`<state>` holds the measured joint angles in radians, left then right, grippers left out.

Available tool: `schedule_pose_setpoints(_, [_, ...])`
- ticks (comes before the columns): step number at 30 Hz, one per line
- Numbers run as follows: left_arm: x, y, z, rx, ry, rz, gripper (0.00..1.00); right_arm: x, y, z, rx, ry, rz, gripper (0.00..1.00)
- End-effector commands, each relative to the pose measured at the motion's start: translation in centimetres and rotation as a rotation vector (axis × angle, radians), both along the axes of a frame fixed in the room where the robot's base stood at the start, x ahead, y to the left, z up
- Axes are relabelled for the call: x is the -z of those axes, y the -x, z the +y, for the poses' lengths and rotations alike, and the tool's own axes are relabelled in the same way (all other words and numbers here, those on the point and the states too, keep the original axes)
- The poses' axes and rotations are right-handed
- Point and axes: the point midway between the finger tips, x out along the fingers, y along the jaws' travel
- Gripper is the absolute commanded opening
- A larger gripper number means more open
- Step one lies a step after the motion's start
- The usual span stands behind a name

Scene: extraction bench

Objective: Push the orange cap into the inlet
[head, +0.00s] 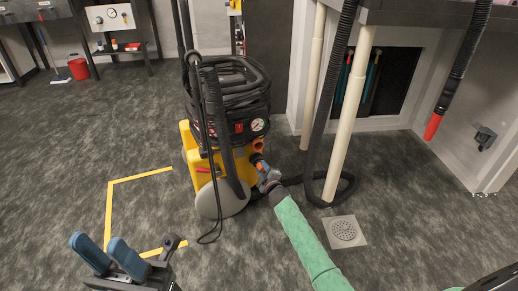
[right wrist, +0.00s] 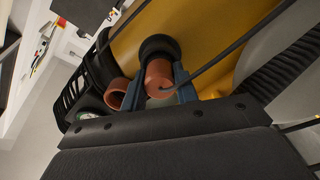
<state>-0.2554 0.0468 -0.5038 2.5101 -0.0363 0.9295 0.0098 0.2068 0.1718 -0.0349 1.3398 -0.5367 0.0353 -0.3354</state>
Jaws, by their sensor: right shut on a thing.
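The orange cap (right wrist: 158,77) is between the blue fingers of my right gripper (right wrist: 172,88) in the right wrist view. In the head view the cap (head: 262,167) shows small at the front of the yellow machine. A black round collar (right wrist: 158,47), apparently the inlet, is right behind the cap; it also shows in the head view (head: 256,158). The cap lines up with it, but I cannot tell whether it is inside. My right gripper (head: 268,177) is shut on the cap. My left gripper (head: 99,242) is open and empty, low at left.
An open orange socket (right wrist: 119,94) sits beside the collar. The yellow machine (head: 188,145) carries coiled black hose (head: 230,85). A black hose loop and white pipe (head: 350,110) stand to the right. Floor inside the yellow tape (head: 140,178) is clear.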

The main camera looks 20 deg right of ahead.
Motion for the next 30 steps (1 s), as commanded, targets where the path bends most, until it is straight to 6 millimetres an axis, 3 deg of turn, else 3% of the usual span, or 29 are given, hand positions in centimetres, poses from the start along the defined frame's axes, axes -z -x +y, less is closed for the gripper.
schedule_pose_setpoints(9, [0.4, 0.0, 0.0, 0.003, -0.011, 0.000, 0.36, 0.0, -0.7, 0.0, 0.000, 0.000, 0.000, 0.00])
schedule_pose_setpoints(10, [0.4, 0.0, 0.0, 0.004, -0.013, 0.000, 0.36, 0.0, -0.7, 0.0, 0.000, 0.000, 0.000, 0.32])
schedule_pose_setpoints(14, [0.5, 0.1, 0.0, 0.005, -0.017, 0.000, 0.36, 0.0, -0.7, 0.0, 0.000, 0.000, 0.000, 0.55])
schedule_pose_setpoints(24, [0.4, 0.0, -0.1, -0.001, -0.016, 0.002, 0.36, 0.0, -0.7, 0.0, 0.000, 0.000, 0.000, 0.55])
schedule_pose_setpoints(30, [-0.4, 0.0, -0.1, -0.001, -0.011, 0.007, 0.36, -0.1, 1.4, 0.0, -0.001, 0.000, 0.001, 0.55])
